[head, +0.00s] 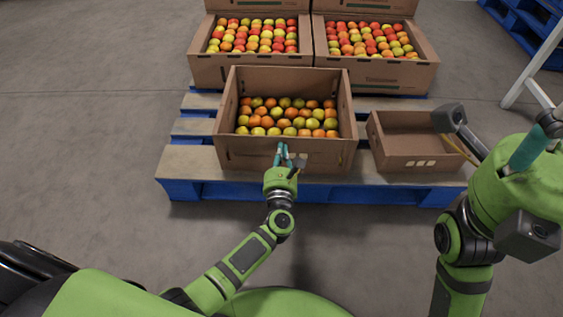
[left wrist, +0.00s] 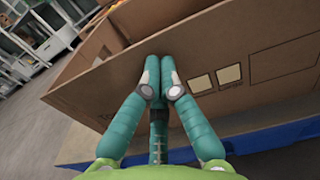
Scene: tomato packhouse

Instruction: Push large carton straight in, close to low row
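A narrow gap seems to lie between the large carton and this row. My left gripper (head: 284,151) is shut and empty, its fingertips at the middle of the large carton's near wall. In the left wrist view the fingertips (left wrist: 159,82) overlap that wall; contact is hard to tell. My right gripper (head: 498,118) is open and empty at the right.
A small empty carton (head: 415,167) stands on the pallet right of the large one, with a slim gap between. The blue pallet (head: 300,192) has bare slats at the left. A white frame (head: 540,60) and blue pallets (head: 525,22) stand at the far right.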

